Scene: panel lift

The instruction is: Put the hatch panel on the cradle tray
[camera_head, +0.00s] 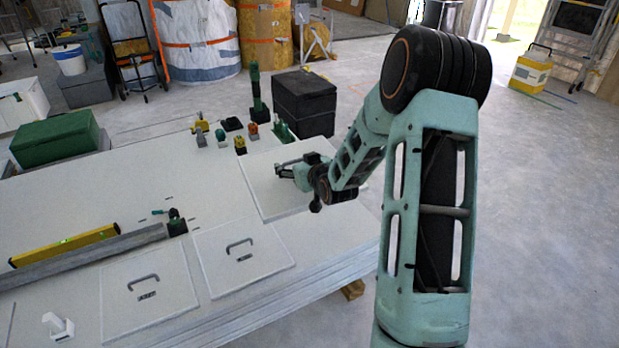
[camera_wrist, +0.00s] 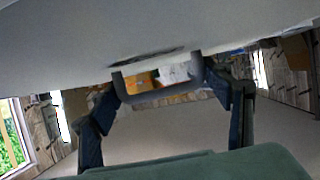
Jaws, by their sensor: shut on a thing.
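A white square hatch panel (camera_head: 262,190) is at the right end of the table in the head view. My gripper (camera_head: 281,170) lies low across it, coming from the right, and is shut on its handle. In the wrist view the panel's pale face (camera_wrist: 70,45) fills the top. Its dark U-shaped handle (camera_wrist: 160,96) is between the fingers of my gripper (camera_wrist: 163,88). The head view does not show clearly whether the panel is clear of the surface below. I cannot pick out the cradle tray with certainty.
Two more white panels with handles, a left one (camera_head: 148,312) and a middle one (camera_head: 225,272), lie on the table (camera_head: 120,215). A black case (camera_head: 304,103) is behind the held panel.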

